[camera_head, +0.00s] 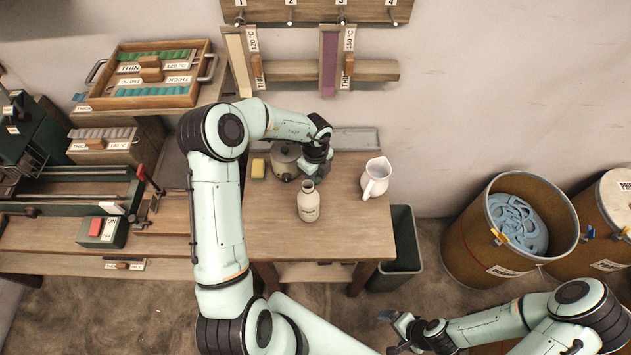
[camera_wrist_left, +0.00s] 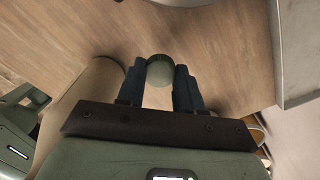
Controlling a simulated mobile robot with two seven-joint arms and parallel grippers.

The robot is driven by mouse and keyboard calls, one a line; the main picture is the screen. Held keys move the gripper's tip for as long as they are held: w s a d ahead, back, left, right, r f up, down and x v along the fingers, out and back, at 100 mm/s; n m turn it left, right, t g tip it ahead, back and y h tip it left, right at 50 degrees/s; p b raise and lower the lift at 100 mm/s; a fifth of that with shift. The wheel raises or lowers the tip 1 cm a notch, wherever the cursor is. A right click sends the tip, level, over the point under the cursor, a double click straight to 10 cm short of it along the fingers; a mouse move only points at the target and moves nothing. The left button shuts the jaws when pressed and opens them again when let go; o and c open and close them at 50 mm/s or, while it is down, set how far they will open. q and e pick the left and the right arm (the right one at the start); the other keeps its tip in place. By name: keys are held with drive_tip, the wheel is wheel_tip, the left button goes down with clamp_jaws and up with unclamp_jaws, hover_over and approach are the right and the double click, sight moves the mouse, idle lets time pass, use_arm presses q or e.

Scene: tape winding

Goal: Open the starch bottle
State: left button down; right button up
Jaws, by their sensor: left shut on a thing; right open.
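The cream starch bottle (camera_head: 309,207) stands upright on the small wooden table, with a label on its front. Its mouth looks dark and uncapped in the head view, though it is small there. My left gripper (camera_head: 314,170) is just behind the bottle's neck. In the left wrist view its two fingers (camera_wrist_left: 160,88) are shut on a small round grey-green cap (camera_wrist_left: 160,70). A pale curved body, likely the bottle (camera_wrist_left: 88,100), shows at the left there, apart from the cap. My right gripper (camera_head: 393,332) is open and empty at the lower front, away from the table.
A grey pot (camera_head: 285,158) and a yellow sponge (camera_head: 258,168) are left of my left gripper. A white jug (camera_head: 376,178) stands at the table's right. The front of the tabletop (camera_head: 350,235) is clear. A dark bin (camera_head: 402,250) stands beside the table.

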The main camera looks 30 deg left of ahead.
sight(316, 188)
use_arm(q)
drive_tip(key=shift+f, duration=1.95)
drive_tip(key=c, duration=0.7)
unclamp_jaws()
drive_tip(key=shift+f, duration=0.15)
drive_tip(key=shift+c, duration=0.2)
wheel_tip(316, 188, up, 12)
drive_tip(key=shift+r, duration=0.2)
